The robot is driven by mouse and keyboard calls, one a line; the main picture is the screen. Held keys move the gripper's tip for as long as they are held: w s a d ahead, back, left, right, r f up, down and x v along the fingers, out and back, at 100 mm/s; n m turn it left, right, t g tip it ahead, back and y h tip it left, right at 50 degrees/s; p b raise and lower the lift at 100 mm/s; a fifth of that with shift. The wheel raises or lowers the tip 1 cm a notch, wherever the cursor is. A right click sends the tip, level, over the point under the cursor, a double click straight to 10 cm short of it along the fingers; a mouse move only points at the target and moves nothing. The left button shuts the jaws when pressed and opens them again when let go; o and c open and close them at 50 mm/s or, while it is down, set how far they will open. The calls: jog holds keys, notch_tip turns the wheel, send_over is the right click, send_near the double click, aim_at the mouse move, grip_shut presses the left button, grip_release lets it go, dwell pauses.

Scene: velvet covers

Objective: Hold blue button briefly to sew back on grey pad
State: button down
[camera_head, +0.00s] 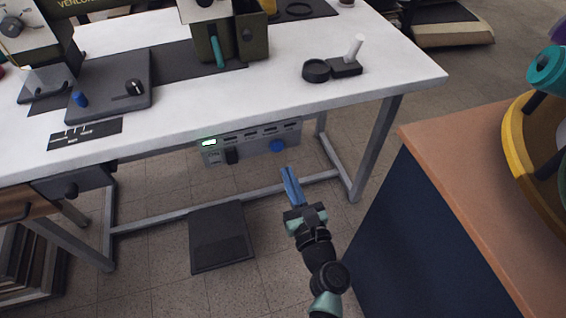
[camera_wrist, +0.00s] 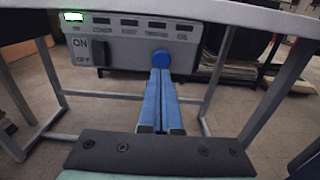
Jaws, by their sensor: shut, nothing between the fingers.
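A round blue button (camera_head: 277,146) is on the right part of a grey control box under the white table. In the wrist view the blue button (camera_wrist: 160,60) is just beyond my fingertips. My gripper (camera_head: 287,171) has two blue fingers pressed together, with nothing between them. In the wrist view my gripper (camera_wrist: 161,73) points at the lower edge of the button; I cannot tell whether it touches. The control box (camera_wrist: 125,62) has a lit green display and an ON/OFF switch (camera_wrist: 98,53). A dark grey pad (camera_head: 115,80) lies on the table at left, with a small blue piece on it.
The white table (camera_head: 400,65) has its front edge above the box and metal legs (camera_head: 375,150) to the right. A dark flat plate (camera_head: 220,238) is on the floor. A brown-topped cabinet (camera_head: 450,190) stands at right. The floor space around my gripper is clear.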

jog(key=v, duration=0.6)
jog(key=shift+d+f+p, duration=0.2)
jog(key=shift+p, duration=0.2)
jog(key=shift+s, duration=0.15)
jog(key=w+a+r+n+t, duration=0.1)
jog(key=w+a+r+n, duration=0.15)
jog(key=r+n, duration=0.7)
jog(key=w+a+r+n+t+y, duration=0.1)
jog(key=w+r+n, duration=0.35)
jog(key=r, duration=0.85)
jog(key=w+a+r+n, duration=0.1)
jog(key=a+r+n, duration=0.1)
jog(key=r+n, duration=0.8)
jog(key=s+d+r+n+t+h, duration=0.1)
jog(key=s+r+n+t+h, duration=0.15)
jog(key=s+r, duration=0.45)
jog(key=s+r+n+t+h, duration=0.2)
jog(key=s+r+n+t, duration=0.15)
jog(key=r, duration=0.85)
jog(key=s+d+r+n+t+h, duration=0.1)
jog(key=s+r+n+t+h, duration=0.15)
jog(key=s+r, duration=0.5)
jog(key=w+r+p, duration=0.3)
jog(key=r+p, duration=2.2)
jog(key=r, duration=0.1)
jog(key=shift+w+r+p, duration=0.15)
jog(key=shift+r+p, duration=0.1)
jog(key=shift+p, duration=0.15)
